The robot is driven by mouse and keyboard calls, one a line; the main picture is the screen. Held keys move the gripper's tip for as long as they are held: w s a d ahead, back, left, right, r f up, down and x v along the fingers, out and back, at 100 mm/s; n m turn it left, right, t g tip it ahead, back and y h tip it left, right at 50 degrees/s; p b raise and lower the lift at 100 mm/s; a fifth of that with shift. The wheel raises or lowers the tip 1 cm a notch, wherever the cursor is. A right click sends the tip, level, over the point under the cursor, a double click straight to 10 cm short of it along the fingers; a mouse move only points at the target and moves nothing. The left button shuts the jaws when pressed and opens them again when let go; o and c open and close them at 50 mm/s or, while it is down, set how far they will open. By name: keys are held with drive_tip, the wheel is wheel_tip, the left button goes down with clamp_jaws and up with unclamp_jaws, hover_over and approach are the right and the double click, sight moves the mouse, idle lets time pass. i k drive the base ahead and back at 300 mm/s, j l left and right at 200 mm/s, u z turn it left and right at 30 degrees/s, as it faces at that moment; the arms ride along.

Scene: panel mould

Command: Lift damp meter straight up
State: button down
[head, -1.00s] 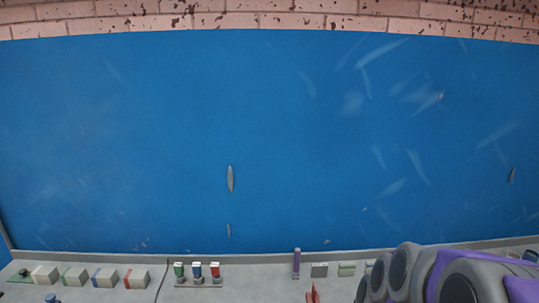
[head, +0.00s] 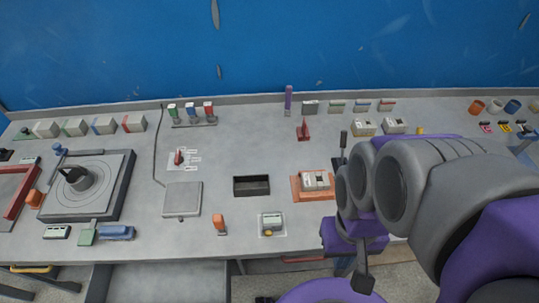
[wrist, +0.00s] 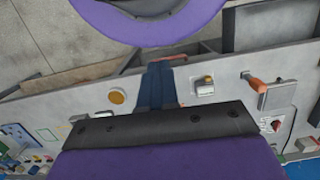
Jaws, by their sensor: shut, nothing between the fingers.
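A small pale device with a greenish face (head: 271,220) sits on a light square plate near the bench's front edge in the head view. A pale boxy device (head: 315,180) sits on an orange-brown base (head: 300,196) behind it. I cannot tell for sure which of these is the damp meter. My gripper (head: 363,282), purple and dark grey, hangs at the bench's front edge, to the right of both devices and apart from them. It is shut and empty. In the wrist view its dark and purple parts cover much of the lower middle.
The grey bench (head: 150,185) has several items along its back edge. A round fixture on a dark square base (head: 118,205) stands left. A blue wall (head: 300,50) stands behind.

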sight(271, 221)
drive_tip(key=j+z, duration=0.1)
drive_tip(key=z, duration=1.25)
drive_tip(key=k+j+z, duration=0.1)
drive_tip(key=k, duration=0.3)
drive_tip(key=k+j+z, duration=0.15)
drive_tip(key=k+j, duration=0.15)
drive_tip(key=k, duration=0.15)
